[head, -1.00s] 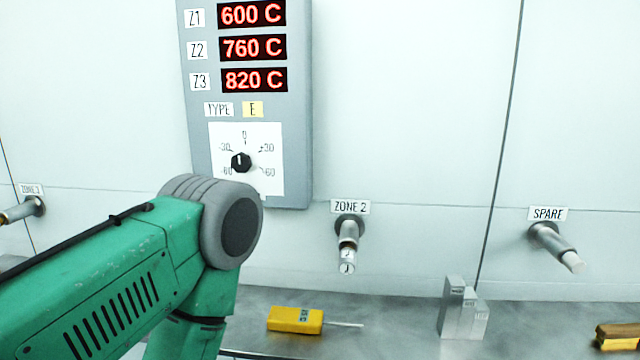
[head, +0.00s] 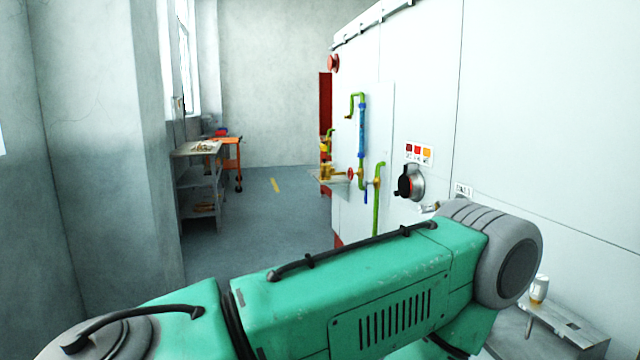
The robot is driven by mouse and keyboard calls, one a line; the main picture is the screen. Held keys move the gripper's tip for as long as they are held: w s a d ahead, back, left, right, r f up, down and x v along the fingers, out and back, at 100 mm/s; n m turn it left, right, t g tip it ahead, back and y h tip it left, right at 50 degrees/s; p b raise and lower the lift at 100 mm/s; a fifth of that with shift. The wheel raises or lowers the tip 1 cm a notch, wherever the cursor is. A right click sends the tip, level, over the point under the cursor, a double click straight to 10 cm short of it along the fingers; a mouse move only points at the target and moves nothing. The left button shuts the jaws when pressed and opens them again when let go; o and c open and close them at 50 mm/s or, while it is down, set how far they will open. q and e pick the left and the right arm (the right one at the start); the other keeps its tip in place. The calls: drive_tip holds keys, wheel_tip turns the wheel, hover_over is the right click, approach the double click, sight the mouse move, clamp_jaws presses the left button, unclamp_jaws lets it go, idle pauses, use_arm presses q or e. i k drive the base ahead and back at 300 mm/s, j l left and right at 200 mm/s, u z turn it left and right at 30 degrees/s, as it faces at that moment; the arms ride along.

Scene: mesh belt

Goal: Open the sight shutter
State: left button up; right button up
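A round metal fitting with a black cover and a small black handle (head: 411,183) is on the white furnace wall, right of the middle in the head view. It looks like the sight shutter, and the black cover appears to lie over its left part. A label with red to orange colour patches (head: 419,153) is above it. My green left arm crosses the lower part of the view, its grey elbow joint below and right of the shutter. Neither gripper is in view.
Green and blue pipework (head: 361,135) with valves stands out from the wall left of the shutter. A metal ledge (head: 565,322) carrying a small jar (head: 539,289) is at lower right. A shelf rack (head: 200,180) stands far left, with open floor (head: 270,220) between.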

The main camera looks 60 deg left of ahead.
sight(404, 185)
drive_tip(key=u, duration=1.55)
drive_tip(key=z, duration=0.3)
drive_tip(key=i+j+z, duration=0.65)
drive_tip(key=j+z, duration=0.2)
drive_tip(key=j, duration=0.1)
